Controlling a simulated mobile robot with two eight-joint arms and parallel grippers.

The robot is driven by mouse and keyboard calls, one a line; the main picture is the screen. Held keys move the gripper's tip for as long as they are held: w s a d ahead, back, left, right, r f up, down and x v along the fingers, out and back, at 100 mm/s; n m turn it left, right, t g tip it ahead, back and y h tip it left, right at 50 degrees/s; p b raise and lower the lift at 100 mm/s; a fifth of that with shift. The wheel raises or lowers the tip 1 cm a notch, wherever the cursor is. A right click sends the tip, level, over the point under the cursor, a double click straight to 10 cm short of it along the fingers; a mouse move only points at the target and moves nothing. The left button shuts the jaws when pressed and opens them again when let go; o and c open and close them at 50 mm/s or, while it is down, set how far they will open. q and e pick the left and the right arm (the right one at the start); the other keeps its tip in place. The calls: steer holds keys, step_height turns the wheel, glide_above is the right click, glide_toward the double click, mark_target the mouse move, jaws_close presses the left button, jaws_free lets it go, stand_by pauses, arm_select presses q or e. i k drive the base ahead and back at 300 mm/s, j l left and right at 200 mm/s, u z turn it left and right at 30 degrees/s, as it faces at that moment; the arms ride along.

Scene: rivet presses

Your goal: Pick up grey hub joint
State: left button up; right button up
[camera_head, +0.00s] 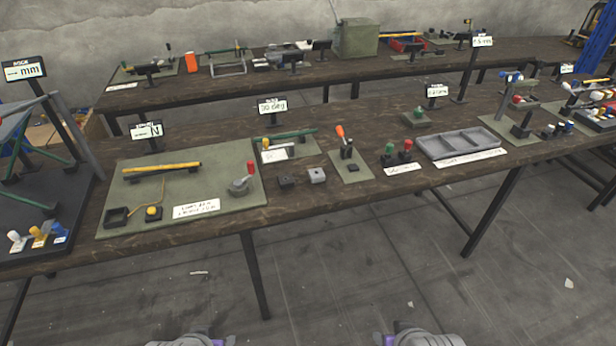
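A small light grey block (317,175) with a dark opening in its front lies on the dark wooden table, near the middle. It looks most like the grey hub joint, but it is too small to be sure. A flat dark block (287,182) lies just left of it, apart from it. A grey rounded piece with a red-knobbed lever (240,186) sits on the green mat further left. Only grey and purple parts of my two arms show at the bottom edge, well short of the table. My gripper fingers are not visible.
The green mat (135,220) holds a yellow bar (162,168) and a white label (196,208). A red-handled lever clamp (345,142) stands right of the light grey block. A grey tray (459,145) lies further right. The table front before the block is clear.

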mark_target(314, 175)
steer(key=i+l+z, duration=0.1)
steer(key=i, duration=0.75)
